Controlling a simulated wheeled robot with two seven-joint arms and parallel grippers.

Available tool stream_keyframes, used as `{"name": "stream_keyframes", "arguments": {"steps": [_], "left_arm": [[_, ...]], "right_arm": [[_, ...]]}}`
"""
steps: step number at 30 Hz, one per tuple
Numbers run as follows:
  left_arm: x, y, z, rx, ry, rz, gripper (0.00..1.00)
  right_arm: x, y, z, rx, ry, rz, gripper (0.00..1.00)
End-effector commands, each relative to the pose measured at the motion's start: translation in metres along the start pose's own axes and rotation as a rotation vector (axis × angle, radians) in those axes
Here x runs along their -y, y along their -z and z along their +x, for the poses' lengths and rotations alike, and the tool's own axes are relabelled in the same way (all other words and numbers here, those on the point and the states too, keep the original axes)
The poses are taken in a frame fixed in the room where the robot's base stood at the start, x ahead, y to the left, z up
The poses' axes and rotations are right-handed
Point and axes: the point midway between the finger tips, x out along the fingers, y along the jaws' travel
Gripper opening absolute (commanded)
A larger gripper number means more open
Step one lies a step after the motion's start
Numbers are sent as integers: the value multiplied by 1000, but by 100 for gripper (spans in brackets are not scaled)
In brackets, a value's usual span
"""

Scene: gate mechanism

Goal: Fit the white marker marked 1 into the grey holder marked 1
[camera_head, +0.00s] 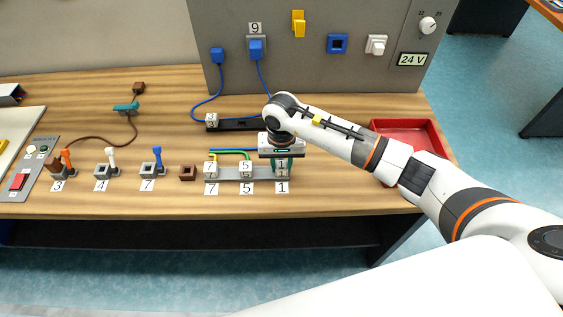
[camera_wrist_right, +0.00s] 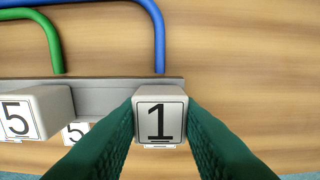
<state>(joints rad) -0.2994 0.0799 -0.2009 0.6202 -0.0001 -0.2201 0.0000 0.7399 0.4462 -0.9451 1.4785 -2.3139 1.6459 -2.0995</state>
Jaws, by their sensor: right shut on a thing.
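The white marker marked 1 (camera_head: 282,164) is between the fingers of my right gripper (camera_head: 282,168). In the wrist view the marker (camera_wrist_right: 159,117) faces up with its 1 upright, and the green fingers (camera_wrist_right: 160,135) press on both sides. The grey holder (camera_head: 261,174) is the right end of a grey rail, with a label 1 (camera_head: 282,187) in front. The rail (camera_wrist_right: 105,88) also shows in the wrist view. The marker stands over its right end and hides the seat, so I cannot tell whether it is fully down. My left gripper is out of view.
Markers 7 (camera_head: 211,169) and 5 (camera_head: 246,168) stand on the same rail to the left, the 5 close beside my left finger. Green and blue cables run behind. A red tray (camera_head: 408,126) lies at the right. The front table edge is near.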

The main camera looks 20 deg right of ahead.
Motion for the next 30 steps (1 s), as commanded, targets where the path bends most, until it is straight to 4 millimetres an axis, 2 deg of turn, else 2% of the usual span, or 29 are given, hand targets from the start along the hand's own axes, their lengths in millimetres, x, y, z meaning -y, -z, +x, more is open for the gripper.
{"name": "stream_keyframes", "arguments": {"steps": [30], "left_arm": [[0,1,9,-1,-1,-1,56]], "right_arm": [[0,0,3,2,0,0,6]]}}
